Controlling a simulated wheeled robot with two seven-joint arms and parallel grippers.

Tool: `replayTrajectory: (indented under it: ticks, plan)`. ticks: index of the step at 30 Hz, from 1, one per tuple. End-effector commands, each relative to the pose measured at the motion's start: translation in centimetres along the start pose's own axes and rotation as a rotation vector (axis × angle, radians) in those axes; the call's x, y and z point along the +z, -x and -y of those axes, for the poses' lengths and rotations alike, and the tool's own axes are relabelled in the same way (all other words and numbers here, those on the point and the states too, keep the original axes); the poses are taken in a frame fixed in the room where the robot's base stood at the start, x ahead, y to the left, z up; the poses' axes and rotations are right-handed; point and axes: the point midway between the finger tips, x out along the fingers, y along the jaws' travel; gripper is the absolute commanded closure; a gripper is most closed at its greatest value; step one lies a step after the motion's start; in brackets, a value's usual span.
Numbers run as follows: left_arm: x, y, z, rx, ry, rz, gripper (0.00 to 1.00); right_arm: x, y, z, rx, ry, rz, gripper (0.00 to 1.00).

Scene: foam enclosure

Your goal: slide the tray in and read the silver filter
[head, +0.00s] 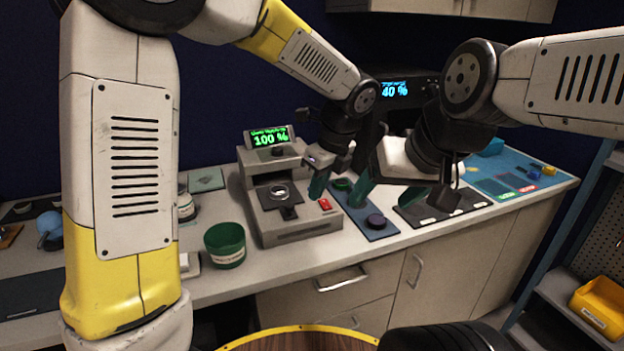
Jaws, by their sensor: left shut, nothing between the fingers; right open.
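A grey reader (300,228) stands on the counter, with a lit green display (269,137) showing 100 % on top. A dark tray (289,213) sits at its front, sticking out from under the upper housing. A silver ring-shaped filter (279,190) rests on the tray. My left gripper (318,186) is shut and empty, just right of the reader, its fingertips above the red button (325,204) area. My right gripper (402,197) is open and empty above the counter further right. The gripper bodies hide part of the counter behind them.
A black holder (415,213) lies under my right gripper. A green cup (225,245) stands left of the reader. A blue display (395,89) behind reads 40 %.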

Motion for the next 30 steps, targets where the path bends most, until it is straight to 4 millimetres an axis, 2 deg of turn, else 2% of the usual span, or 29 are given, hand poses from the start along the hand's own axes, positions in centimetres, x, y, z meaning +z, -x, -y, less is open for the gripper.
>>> replayTrajectory:
  ticks: [3, 8, 9, 12, 18, 30]
  plan:
    - [-0.1, -2.8, -0.1, 0.005, -0.001, -0.002, 1.0, 0.0, 0.0, 0.0, 0.0, 0.0, 0.0, 0.29]
    - [-0.1, -6.1, -0.2, 0.005, -0.001, -0.001, 1.0, 0.0, 0.0, 0.0, 0.0, 0.0, 0.0, 0.29]
    - [0.4, -6.5, -0.1, 0.003, 0.003, -0.001, 1.0, 0.0, 0.0, 0.0, 0.0, 0.0, 0.0, 0.29]
    - [1.9, -7.1, -0.1, 0.001, 0.005, -0.001, 1.0, 0.0, 0.0, 0.0, 0.0, 0.0, 0.0, 0.29]
    - [3.4, -7.8, -0.1, 0.0, 0.004, -0.001, 1.0, 0.0, 0.0, 0.0, 0.0, 0.0, 0.0, 0.29]
    - [3.6, -7.9, -0.1, 0.0, 0.003, -0.001, 1.0, 0.0, 0.0, 0.0, 0.0, 0.0, 0.0, 0.29]
